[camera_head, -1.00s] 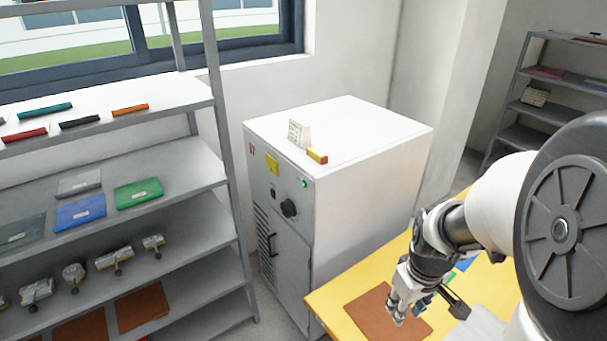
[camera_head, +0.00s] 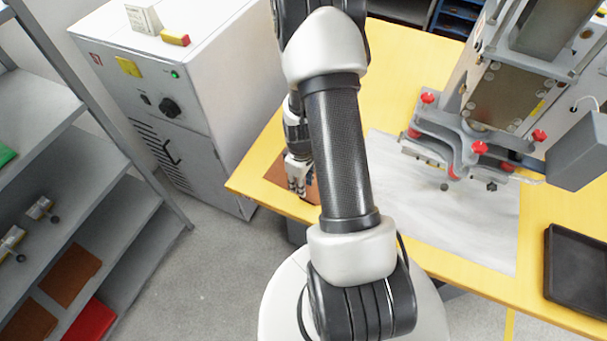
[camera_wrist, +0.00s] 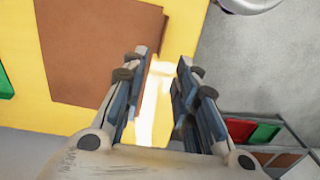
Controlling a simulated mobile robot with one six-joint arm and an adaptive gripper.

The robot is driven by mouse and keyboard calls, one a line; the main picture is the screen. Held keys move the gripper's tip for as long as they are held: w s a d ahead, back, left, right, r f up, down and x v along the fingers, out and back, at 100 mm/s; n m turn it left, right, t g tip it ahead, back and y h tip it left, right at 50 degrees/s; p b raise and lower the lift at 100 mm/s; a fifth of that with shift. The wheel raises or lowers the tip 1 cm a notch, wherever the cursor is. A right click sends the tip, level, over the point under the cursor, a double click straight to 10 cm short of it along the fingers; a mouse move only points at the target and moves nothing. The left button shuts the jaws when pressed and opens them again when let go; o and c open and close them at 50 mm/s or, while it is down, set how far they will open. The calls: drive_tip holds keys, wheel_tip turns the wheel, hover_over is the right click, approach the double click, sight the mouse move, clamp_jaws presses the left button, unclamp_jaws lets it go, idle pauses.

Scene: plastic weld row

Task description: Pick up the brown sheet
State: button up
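A flat brown sheet (camera_head: 277,175) lies on the yellow table (camera_head: 240,186) near its left corner. It also shows in the wrist view (camera_wrist: 95,45), at the upper left, with a raised-looking or overlapping strip along its right side. My gripper (camera_head: 298,186) is low over the sheet in the head view and hides part of it. In the wrist view my gripper (camera_wrist: 160,95) is open, with nothing held between its fingers. Its left finger overlaps the sheet's right edge, and bright yellow tabletop shows between the fingers. I cannot tell whether a finger touches the sheet.
A white cabinet (camera_head: 200,85) stands left of the table. A grey shelf (camera_head: 125,165) at the far left holds other brown sheets (camera_head: 70,275) low down. A press machine (camera_head: 500,110), a pale sheet (camera_head: 480,235) and a black tray (camera_head: 578,275) are on the table's right.

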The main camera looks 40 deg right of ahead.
wheel_tip(320, 180, down, 8)
drive_tip(key=shift+s+d+r+b, duration=0.1)
drive_tip(key=shift+r+b, duration=0.05)
drive_tip(key=shift+b, duration=1.1)
drive_tip(key=shift+r, duration=0.1)
clamp_jaws()
